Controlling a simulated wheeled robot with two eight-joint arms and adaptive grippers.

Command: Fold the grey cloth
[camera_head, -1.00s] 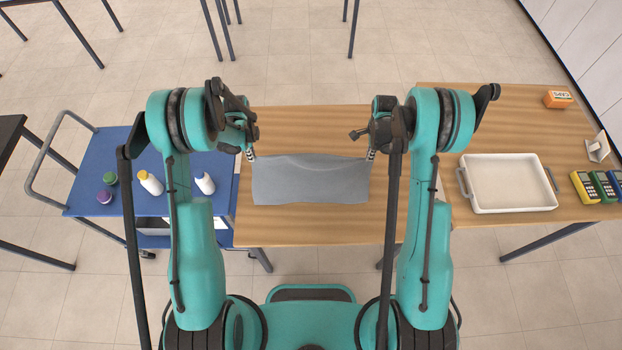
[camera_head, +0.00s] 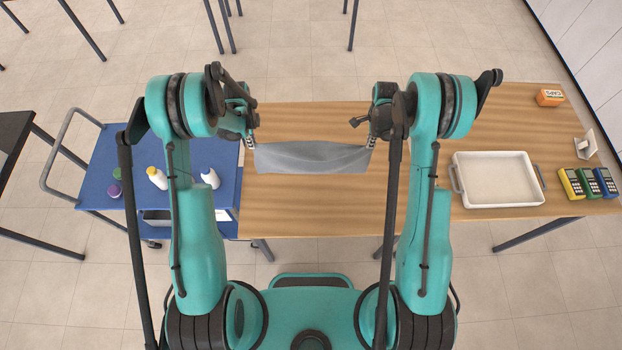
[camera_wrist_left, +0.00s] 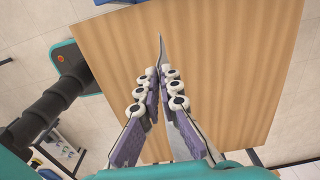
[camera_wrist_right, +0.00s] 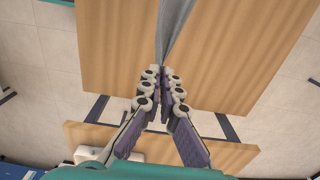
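The grey cloth (camera_head: 312,158) is stretched between my two grippers above the wooden table, its upper edge sagging slightly in the middle. My left gripper (camera_head: 251,142) is shut on its left end, and my right gripper (camera_head: 371,143) is shut on its right end. In the left wrist view the cloth (camera_wrist_left: 162,48) shows as a thin edge-on strip running out from between the fingertips (camera_wrist_left: 160,78). In the right wrist view the cloth (camera_wrist_right: 173,30) runs up from the closed fingertips (camera_wrist_right: 161,76). The cloth appears to hang; whether its lower edge touches the table is unclear.
The wooden table (camera_head: 310,210) is bare in front of the cloth. At right are a white tray (camera_head: 495,202), several coloured meters (camera_head: 588,183) and an orange box (camera_head: 550,97). At left a blue cart (camera_head: 100,165) carries bottles (camera_head: 157,178).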

